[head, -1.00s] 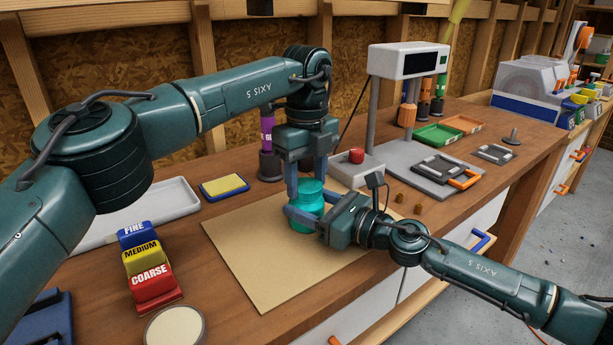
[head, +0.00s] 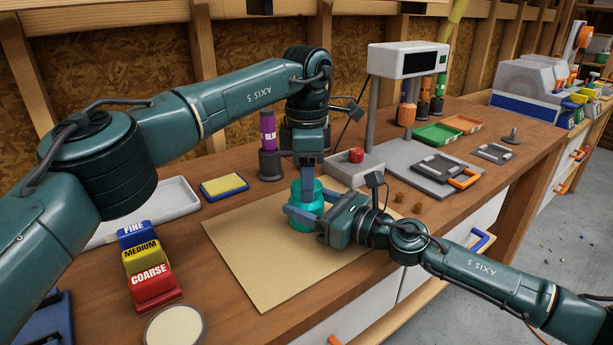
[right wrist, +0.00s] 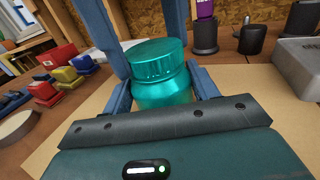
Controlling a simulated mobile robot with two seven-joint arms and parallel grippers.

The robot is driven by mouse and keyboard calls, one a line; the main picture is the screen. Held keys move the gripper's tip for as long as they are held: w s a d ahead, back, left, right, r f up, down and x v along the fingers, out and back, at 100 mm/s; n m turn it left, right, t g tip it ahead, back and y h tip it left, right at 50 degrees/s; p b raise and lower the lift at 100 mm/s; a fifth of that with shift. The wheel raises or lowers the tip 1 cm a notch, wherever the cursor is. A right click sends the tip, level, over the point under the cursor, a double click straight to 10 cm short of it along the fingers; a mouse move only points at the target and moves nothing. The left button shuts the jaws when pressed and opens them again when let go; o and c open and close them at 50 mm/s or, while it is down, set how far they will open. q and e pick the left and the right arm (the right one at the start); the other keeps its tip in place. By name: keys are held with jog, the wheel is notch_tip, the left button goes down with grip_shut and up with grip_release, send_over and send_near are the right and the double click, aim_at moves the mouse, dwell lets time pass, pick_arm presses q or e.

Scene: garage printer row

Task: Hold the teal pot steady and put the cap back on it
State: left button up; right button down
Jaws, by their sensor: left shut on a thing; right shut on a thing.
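The teal pot (head: 300,222) stands upright on the tan mat (head: 262,278). My right gripper (head: 313,206) is shut around its body from the right; its fingers flank the pot in the right wrist view (right wrist: 162,92). The teal cap (right wrist: 157,58) is on top of the pot, looking slightly tilted in that view. My left gripper (head: 309,182) comes down from above and is shut on the cap, one finger on either side. In the head view its fingers cover part of the cap. I cannot tell how tightly the cap sits.
A purple glue stick (head: 268,132) in a dark holder and a grey box with a red button (head: 356,156) stand close behind. A blue-and-yellow pad (head: 223,186), a white tray (head: 172,200) and sanding blocks (head: 147,268) lie left. The front of the mat is clear.

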pick_arm(q)
jog(key=m, duration=1)
jog(key=o, duration=1.1)
jog(key=shift+r, duration=2.25)
jog(key=shift+c, duration=0.4)
